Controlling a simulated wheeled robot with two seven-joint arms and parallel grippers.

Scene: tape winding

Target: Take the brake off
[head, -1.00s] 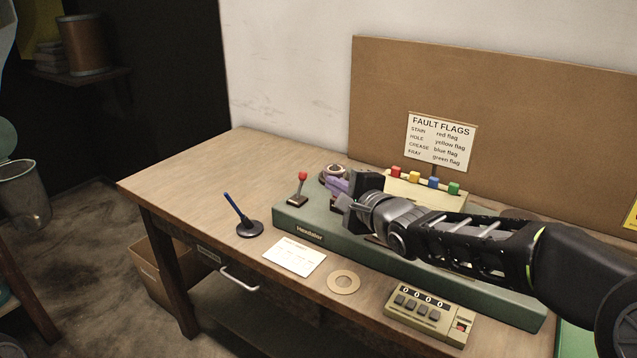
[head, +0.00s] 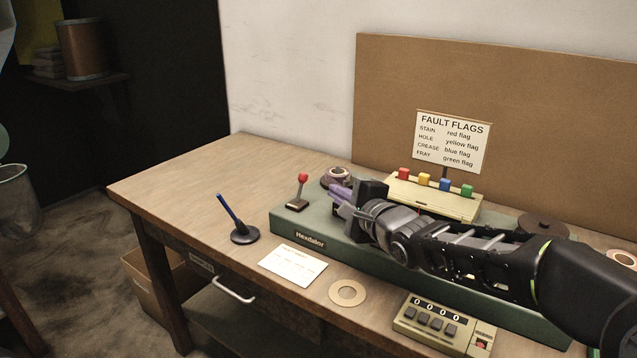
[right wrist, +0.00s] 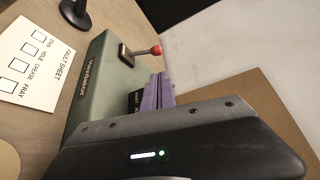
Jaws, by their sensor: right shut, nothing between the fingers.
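The red knob also shows in the right wrist view (right wrist: 156,50), ahead of the fingers. My right gripper (head: 335,198) has purple fingers, shut and empty, over the machine just right of the lever. A gap shows between fingertips and lever. In the right wrist view the purple fingers (right wrist: 158,92) point toward the lever. My left gripper is not in view.
A flag box (head: 430,198) stands behind my right arm. The table's left part (head: 190,180) is clear.

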